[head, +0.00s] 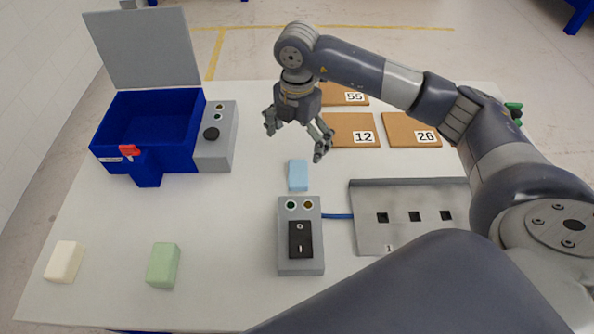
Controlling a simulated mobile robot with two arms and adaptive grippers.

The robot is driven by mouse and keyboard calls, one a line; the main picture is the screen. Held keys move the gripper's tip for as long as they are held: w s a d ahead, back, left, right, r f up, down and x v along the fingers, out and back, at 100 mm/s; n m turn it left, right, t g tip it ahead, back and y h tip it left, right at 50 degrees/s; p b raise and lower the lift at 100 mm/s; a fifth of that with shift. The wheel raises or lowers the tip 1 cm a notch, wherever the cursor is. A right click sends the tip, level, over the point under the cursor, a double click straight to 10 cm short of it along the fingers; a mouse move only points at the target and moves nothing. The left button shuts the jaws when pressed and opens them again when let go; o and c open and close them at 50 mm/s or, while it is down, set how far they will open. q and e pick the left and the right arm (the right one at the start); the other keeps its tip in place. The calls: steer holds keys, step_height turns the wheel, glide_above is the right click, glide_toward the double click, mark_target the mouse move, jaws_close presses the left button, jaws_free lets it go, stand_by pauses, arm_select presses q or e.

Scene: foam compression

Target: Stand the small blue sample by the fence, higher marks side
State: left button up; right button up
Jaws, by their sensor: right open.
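The small light blue sample (298,175) lies on the white table, just behind the grey switch box. My right gripper (296,139) is open and empty, above and a little behind the sample, fingers pointing down and spread. A grey metal plate (375,231) lies to the right of the sample, with a row of dark square holes and a small "1" mark. A raised strip (395,183) runs along its back edge and looks like the fence. My right arm hides the plate's right end, so any higher marks there are hidden. My left gripper is not in view.
A grey switch box (301,265) is cabled to the plate. A cream block (64,262) and a green block (163,265) stand front left. A blue open-lidded box (150,115) is back left. Cork boards marked 55, 12 (345,129) and 26 (408,124) lie behind.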

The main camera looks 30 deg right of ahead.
mark_target(298, 167)
step_height(298, 167, down, 6)
steer(key=m, duration=1)
steer(key=shift+d+r, duration=0.1)
steer(key=shift+r, duration=0.15)
steer(key=shift+f+p, duration=0.6)
steer(key=shift+f, duration=0.05)
step_height(298, 167, down, 4)
steer(key=shift+f+p, duration=0.1)
steer(key=shift+p, duration=0.4)
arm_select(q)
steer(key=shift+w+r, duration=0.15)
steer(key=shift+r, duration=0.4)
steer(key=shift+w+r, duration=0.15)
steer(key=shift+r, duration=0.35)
arm_select(e)
steer(key=c, duration=0.9)
steer(key=shift+c, duration=0.2)
